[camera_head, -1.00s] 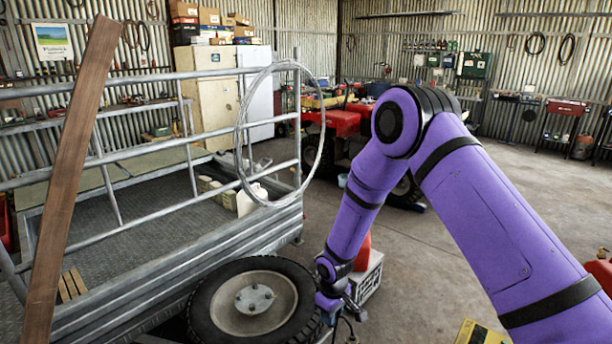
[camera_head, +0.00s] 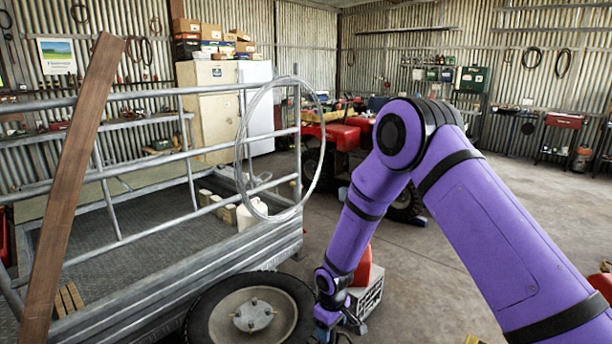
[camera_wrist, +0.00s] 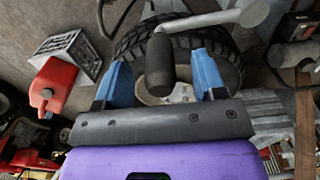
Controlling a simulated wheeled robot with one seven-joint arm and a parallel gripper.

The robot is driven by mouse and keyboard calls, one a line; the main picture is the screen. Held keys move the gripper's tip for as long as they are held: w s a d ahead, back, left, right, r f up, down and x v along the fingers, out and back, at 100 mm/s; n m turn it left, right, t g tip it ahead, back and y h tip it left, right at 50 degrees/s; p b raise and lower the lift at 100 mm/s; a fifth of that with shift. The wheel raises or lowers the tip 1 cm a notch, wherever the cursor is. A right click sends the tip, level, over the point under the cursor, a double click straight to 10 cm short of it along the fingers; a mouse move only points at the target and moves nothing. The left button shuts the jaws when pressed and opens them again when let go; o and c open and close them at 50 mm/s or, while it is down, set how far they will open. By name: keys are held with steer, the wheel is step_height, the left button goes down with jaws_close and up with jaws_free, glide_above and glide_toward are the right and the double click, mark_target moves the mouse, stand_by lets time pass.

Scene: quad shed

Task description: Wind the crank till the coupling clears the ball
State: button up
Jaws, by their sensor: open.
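In the wrist view my gripper (camera_wrist: 163,72) is open, with one blue finger on each side of a dark cylindrical crank handle (camera_wrist: 160,48). Gaps show between the handle and both fingers. A pale grey crank arm (camera_wrist: 205,19) runs from the handle's top to the upper right, ending in a rounded knob. In the head view my gripper (camera_head: 336,322) is low, right of the trailer's wheel, with its fingers hard to make out. I cannot pick out the coupling or the ball in either view.
The tyred wheel (camera_head: 215,300) lies beside the caged metal trailer (camera_head: 230,245); its tread shows behind the handle in the wrist view (camera_wrist: 128,42). A red can (camera_wrist: 52,85) and a pale crate (camera_wrist: 70,52) stand close by. Open concrete floor (camera_head: 450,250) lies to the right.

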steer(key=shift+r, duration=4.5)
steer(key=s+d+r+m+t, duration=0.1)
steer(key=s+d+r, duration=0.1)
steer(key=d+r, duration=0.5)
steer(key=s+d+r+m+t, duration=0.1)
steer(key=s+d+r+m, duration=0.1)
steer(key=r, duration=0.9)
steer(key=s+d+r+m+t, duration=0.1)
steer(key=s+d+r, duration=0.3)
steer(key=r, duration=0.5)
steer(key=s+d+r+m+t, duration=0.1)
steer(key=s+d+r, duration=0.4)
steer(key=s, duration=0.6)
steer(key=s+d+r+m+t, duration=0.1)
steer(key=s+d+r+m, duration=0.3)
steer(key=s, duration=0.7)
step_height(320, 180, up, 3)
steer(key=shift+s+d+f+m, duration=0.2)
steer(key=shift+s+d+m, duration=0.15)
steer(key=shift+d, duration=0.45)
